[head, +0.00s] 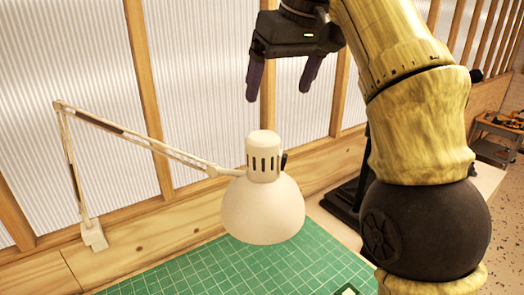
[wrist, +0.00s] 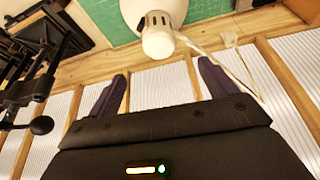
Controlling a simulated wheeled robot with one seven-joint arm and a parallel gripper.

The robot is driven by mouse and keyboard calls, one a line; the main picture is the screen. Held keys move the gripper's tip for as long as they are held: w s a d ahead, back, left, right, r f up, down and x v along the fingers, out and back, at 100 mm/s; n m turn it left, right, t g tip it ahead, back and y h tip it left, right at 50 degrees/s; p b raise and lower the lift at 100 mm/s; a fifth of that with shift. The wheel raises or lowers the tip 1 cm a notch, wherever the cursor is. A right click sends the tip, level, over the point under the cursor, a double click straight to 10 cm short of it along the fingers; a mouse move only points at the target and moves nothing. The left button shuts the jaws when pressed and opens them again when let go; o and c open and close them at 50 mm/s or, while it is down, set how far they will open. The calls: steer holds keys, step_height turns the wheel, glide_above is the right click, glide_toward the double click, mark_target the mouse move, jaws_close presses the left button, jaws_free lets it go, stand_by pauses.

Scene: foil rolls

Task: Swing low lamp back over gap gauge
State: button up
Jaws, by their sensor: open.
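The lamp (head: 263,205) is cream-white, with a domed shade and a slotted cap, and hangs low over a green cutting mat (head: 190,279). Its jointed arm (head: 140,138) runs left to a bracket on the wooden rail. My gripper (head: 284,95) is open and empty, above the lamp head and apart from it, with its dark fingers pointing down. In the wrist view the lamp head (wrist: 157,30) shows beyond the two spread fingers (wrist: 160,88). I cannot make out the gap gauge; a small dark-framed item (head: 347,290) shows only partly at the bottom edge of the head view.
A wall of ribbed translucent panels (head: 200,70) with wooden posts stands behind the lamp. Black equipment (head: 345,203) stands right of the lamp, partly behind my arm, and shows in the wrist view (wrist: 35,75). A cart (head: 500,135) stands far right. The mat's left part is clear.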

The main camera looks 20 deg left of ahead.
mark_target(262, 152)
steer(key=b+x, duration=0.2)
steer(key=x, duration=1.5)
steer(key=shift+w+f+b, duration=0.2)
steer(key=shift+b, duration=0.1)
steer(key=shift+s, duration=0.1)
steer(key=shift+c, duration=0.5)
steer(key=c, duration=1.3)
